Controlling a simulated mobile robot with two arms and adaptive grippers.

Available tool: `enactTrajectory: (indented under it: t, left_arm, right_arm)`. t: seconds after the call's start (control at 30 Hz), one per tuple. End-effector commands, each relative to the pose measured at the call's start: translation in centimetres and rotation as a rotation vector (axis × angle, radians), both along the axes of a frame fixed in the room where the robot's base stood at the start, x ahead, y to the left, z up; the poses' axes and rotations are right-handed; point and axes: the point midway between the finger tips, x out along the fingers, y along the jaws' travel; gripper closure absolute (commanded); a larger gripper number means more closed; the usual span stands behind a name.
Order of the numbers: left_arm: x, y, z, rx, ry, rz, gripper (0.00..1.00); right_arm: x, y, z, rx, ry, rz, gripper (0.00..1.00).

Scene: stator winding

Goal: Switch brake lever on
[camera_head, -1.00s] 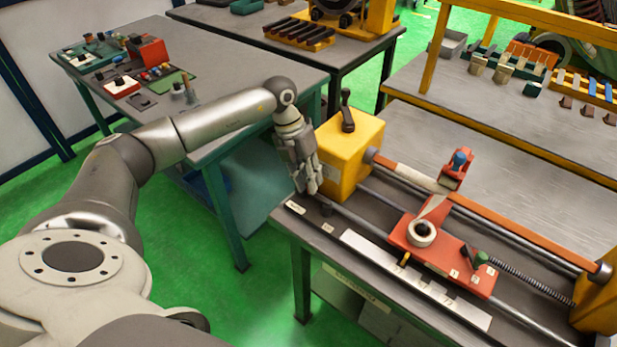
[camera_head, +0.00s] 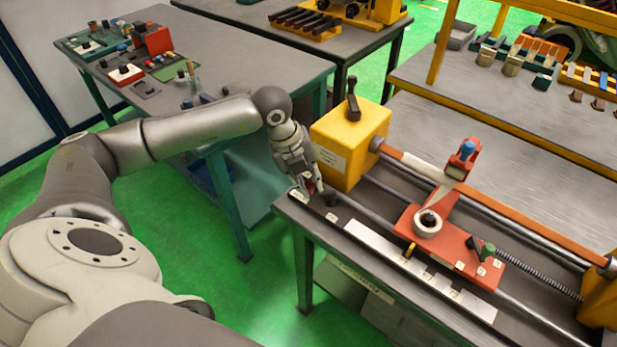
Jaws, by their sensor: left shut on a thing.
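The winding machine has a yellow box (camera_head: 350,145) at its left end, with a black lever (camera_head: 352,98) standing upright on top. My left gripper (camera_head: 310,190) points down at the bench's left corner, in front of the yellow box and away from the black lever. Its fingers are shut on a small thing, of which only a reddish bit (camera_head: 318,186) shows. I cannot tell whether this is the brake lever; the fingers hide most of it. A short dark knob (camera_head: 331,198) stands just right of the fingers. My right gripper is not in view.
A red carriage (camera_head: 455,248) with a white ring (camera_head: 428,223) sits on the machine's rails. A grey table (camera_head: 225,65) with switches and small parts stands behind my left arm. A shelf with coloured parts is at the upper right. Green floor is open at lower left.

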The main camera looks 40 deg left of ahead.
Motion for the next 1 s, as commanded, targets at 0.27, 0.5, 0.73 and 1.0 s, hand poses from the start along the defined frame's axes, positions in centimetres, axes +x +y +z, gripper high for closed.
enactTrajectory:
  t: [0.27,0.5,0.73,1.0]
  left_arm:
    - [-0.9,-1.1,-0.3,-0.002,0.000,0.224,1.00]
    - [-1.2,-1.7,-0.1,-0.002,0.000,0.358,1.00]
    - [-1.4,-2.0,-0.1,-0.002,0.001,0.421,1.00]
    - [-1.4,-2.1,0.0,-0.002,0.002,0.436,1.00]
  right_arm:
    - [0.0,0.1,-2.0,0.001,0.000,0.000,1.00]
    - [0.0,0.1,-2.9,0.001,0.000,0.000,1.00]
    - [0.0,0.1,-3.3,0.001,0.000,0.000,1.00]
    - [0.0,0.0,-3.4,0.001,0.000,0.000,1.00]
